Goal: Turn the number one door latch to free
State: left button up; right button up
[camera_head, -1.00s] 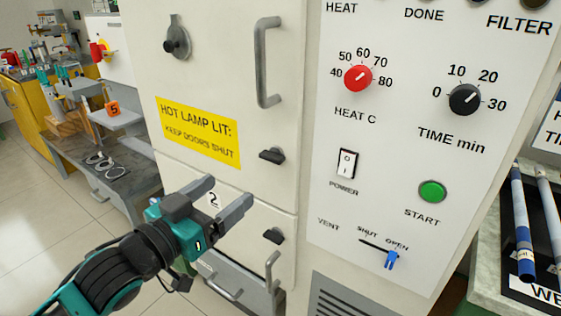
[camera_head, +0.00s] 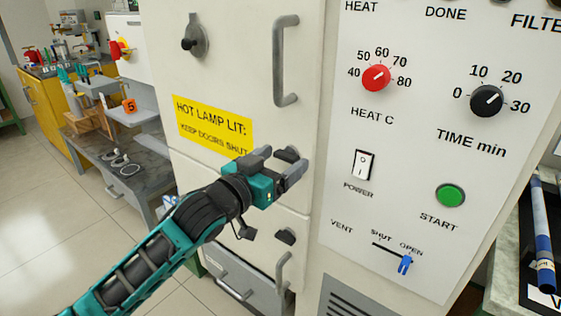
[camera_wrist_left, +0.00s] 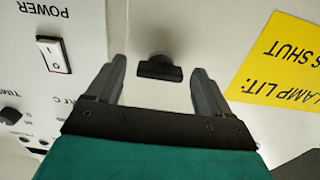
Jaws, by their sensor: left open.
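The upper door's dark latch (camera_head: 287,154) sits near the right edge of the cream cabinet door, below the long handle (camera_head: 284,60). In the left wrist view the latch (camera_wrist_left: 159,69) is a short dark bar on a round stem, lying across the picture. My left gripper (camera_head: 288,163) is open at this latch. In the left wrist view its fingers (camera_wrist_left: 158,75) stand on either side of the bar, with a gap on both sides. A second dark latch (camera_head: 286,236) is on the lower door. My right gripper is not in view.
A yellow sign (camera_head: 212,125) reads hot lamp lit, keep doors shut. The control panel (camera_head: 415,160) to the right carries knobs, a power switch (camera_head: 362,165), a green start button (camera_head: 450,195) and a blue vent slider (camera_head: 404,265). A lower handle (camera_head: 283,271) is below my gripper.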

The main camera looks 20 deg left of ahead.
pick_arm(q)
jog(key=shift+w+d, duration=0.1)
jog(key=shift+w, duration=0.1)
jog(key=shift+c, duration=0.5)
jog(key=c, duration=0.9)
jog(key=shift+c, duration=0.2)
